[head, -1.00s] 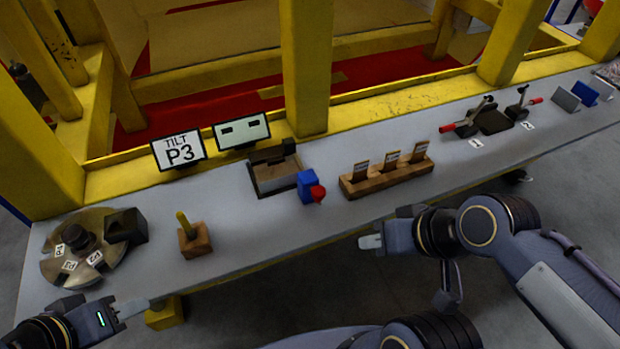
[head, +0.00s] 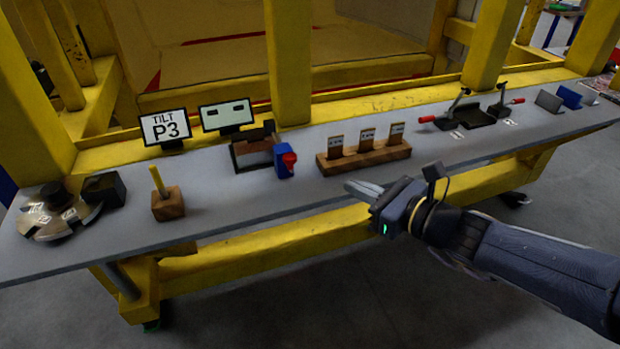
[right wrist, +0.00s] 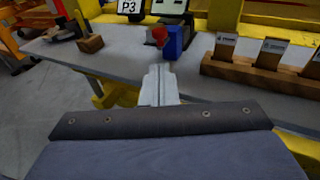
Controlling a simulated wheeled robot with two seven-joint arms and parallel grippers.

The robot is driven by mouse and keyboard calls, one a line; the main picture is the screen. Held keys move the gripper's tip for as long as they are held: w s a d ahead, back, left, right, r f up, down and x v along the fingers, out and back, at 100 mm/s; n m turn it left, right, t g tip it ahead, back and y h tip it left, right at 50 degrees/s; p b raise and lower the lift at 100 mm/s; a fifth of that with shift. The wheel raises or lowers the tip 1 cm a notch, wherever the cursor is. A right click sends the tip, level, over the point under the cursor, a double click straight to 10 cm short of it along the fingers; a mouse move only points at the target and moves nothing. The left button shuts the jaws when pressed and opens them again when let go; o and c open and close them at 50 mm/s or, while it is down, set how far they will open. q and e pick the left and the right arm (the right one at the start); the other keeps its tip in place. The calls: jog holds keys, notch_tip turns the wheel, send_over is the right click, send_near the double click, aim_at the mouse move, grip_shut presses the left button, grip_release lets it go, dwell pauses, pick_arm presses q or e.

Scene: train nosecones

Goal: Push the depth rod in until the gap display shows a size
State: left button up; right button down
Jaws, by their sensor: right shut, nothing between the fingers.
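The gap display (head: 226,115) shows two dashes and no size. In front of it sits a blue block (head: 283,168) with a red knob (head: 289,159), which looks like the end of the depth rod, on the side facing me. The block (right wrist: 178,40) and knob (right wrist: 160,36) also show in the right wrist view, beyond the fingertips. My right gripper (head: 352,187) is shut and empty, at the table's front edge, to the right of the knob and apart from it. Its fingers (right wrist: 158,75) point toward the knob in the wrist view. My left gripper is out of view.
A wooden rack (head: 362,157) with several labelled tags stands right of the block. A tray fixture (head: 252,153) adjoins the block on the left. A wooden block with a yellow peg (head: 167,203) and a round plate (head: 47,222) stand farther left. Red-handled clamps (head: 475,113) stand at right.

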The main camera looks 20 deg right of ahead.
aim_at(295, 160)
jog(key=b+x, duration=0.2)
jog(key=x, duration=1.1)
jog(key=shift+w+a+f, duration=0.1)
jog(key=shift+w+a, duration=0.05)
